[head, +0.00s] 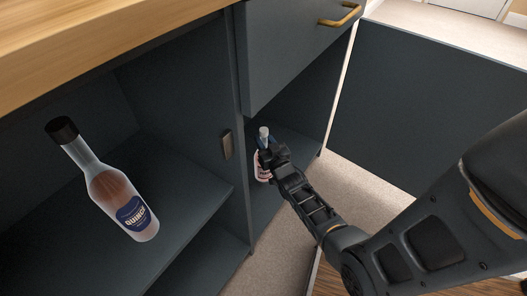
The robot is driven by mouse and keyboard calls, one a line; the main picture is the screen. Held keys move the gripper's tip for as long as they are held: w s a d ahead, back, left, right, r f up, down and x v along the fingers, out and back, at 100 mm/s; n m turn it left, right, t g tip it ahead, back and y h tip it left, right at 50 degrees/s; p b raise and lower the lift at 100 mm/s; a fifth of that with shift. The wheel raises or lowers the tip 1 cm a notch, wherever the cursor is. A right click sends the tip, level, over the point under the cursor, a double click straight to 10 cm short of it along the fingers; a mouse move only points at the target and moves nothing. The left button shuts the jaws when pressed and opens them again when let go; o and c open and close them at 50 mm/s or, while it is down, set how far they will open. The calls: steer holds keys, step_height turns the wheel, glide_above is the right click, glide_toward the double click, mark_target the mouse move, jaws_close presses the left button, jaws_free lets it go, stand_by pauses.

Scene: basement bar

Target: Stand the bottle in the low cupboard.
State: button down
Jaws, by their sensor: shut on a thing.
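A small bottle with a pale cap and a white-and-red label (262,172) is in my gripper (268,156). My gripper is shut on it and hides part of its right side. The bottle is upright or close to it, at the opening of the low cupboard (290,118) under the drawer. The cupboard's dark floor (262,205) shows below and beside the bottle. I cannot tell whether the bottle's base touches it.
A larger clear bottle with a black cap and blue label (122,195) stands on a shelf in the open bay at left. A drawer (295,45) with a brass handle (341,17) hangs above the cupboard. A dark panel (420,105) stands at right over pale carpet.

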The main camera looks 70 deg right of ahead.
steer(key=shift+w+f+b, duration=0.15)
steer(key=shift+f+b, duration=0.95)
steer(key=shift+f, duration=1)
steer(key=c, duration=0.8)
jaws_free()
